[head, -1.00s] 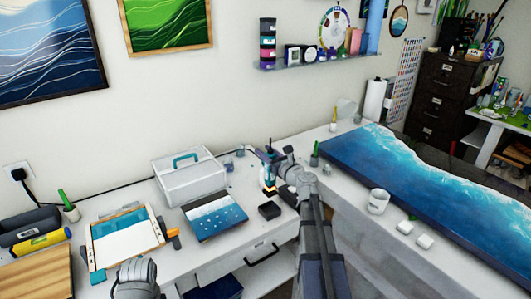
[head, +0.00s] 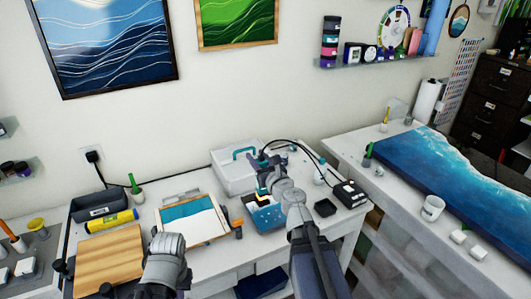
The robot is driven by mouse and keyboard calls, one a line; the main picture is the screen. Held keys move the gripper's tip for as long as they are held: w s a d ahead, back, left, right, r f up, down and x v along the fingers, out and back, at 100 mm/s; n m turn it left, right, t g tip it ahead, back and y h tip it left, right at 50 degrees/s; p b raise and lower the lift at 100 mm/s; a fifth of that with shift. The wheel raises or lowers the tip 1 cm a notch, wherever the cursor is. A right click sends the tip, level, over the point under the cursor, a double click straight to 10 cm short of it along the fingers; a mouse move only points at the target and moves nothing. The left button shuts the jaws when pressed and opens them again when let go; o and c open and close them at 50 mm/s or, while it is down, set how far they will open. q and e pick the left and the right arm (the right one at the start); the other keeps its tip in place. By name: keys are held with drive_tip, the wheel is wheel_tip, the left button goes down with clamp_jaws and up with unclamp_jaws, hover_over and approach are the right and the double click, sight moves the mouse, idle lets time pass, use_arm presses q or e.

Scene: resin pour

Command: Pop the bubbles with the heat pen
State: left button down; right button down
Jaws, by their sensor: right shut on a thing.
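My right gripper (head: 263,177) is shut on the heat pen (head: 262,196). I cannot tell whether the tip touches the panel. My arm and gripper hide part of the panel, including its right side. Small pale spots show on the blue part, too small to tell apart as bubbles. My left arm shows at the lower left, but its jaws are out of the picture.
A black cord arcs from the pen to a dark control box (head: 350,193) on the right. A black dish (head: 325,207) lies right of my arm. A white case (head: 238,165) stands behind the panel. A framed board (head: 192,219) and a wooden board (head: 110,262) lie left.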

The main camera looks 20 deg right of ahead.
drive_tip(key=shift+a, duration=0.15)
drive_tip(key=shift+f, duration=0.2)
